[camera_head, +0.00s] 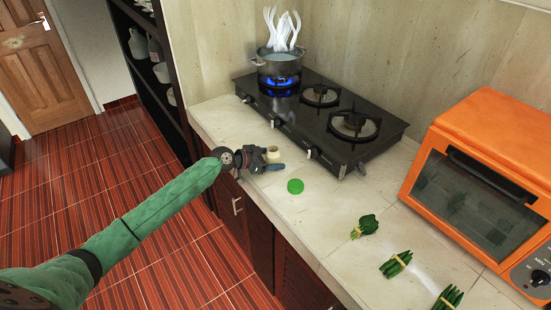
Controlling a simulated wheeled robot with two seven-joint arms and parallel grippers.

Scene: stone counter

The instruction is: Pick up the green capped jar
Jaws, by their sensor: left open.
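The green capped jar (295,186) stands on the pale stone counter, and its round green lid shows from above. Its body is mostly hidden under the lid. My left arm comes in from the left, and my left gripper (276,160) is open at the counter's front edge. It is behind and to the left of the jar in the picture, apart from it. A small cream round thing (272,152) shows right by the fingers; I cannot tell whether they touch it. My right gripper is not in view.
A black gas stove (335,122) stands behind, with a steaming pot (279,67) over a lit blue flame. Green vegetable bundles (396,264) lie to the right of the jar. An orange oven (489,173) stands at the right. The counter around the jar is clear.

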